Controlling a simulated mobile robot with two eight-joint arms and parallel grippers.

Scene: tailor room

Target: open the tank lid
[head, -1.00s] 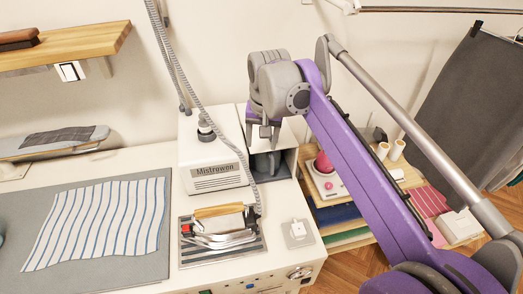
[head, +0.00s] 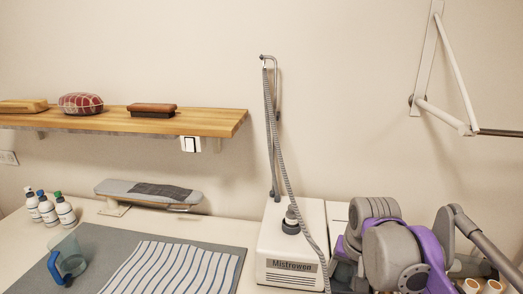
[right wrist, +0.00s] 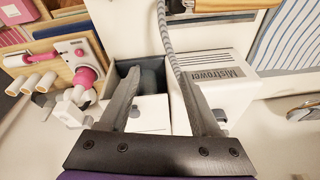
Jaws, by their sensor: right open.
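The tank is a white box (head: 291,240) marked Mistrowen, standing on the white worktop. A dark round cap (head: 291,222) sits on its top with a grey hose beside it; it looks closed. In the right wrist view the box (right wrist: 222,72) lies right of centre, and I cannot make out the cap there. My right gripper (right wrist: 157,76) is open and empty, with its fingers over an open-topped compartment (right wrist: 124,72) next to the box. In the head view my right arm stands right of the box and its fingertips are hidden. My left gripper is not in view.
A grey corrugated hose (head: 285,160) rises to a metal stand behind the box. A wooden shelf (head: 225,122) hangs at left. A jug (head: 68,258), several bottles (head: 47,208) and striped cloth (head: 175,268) are left.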

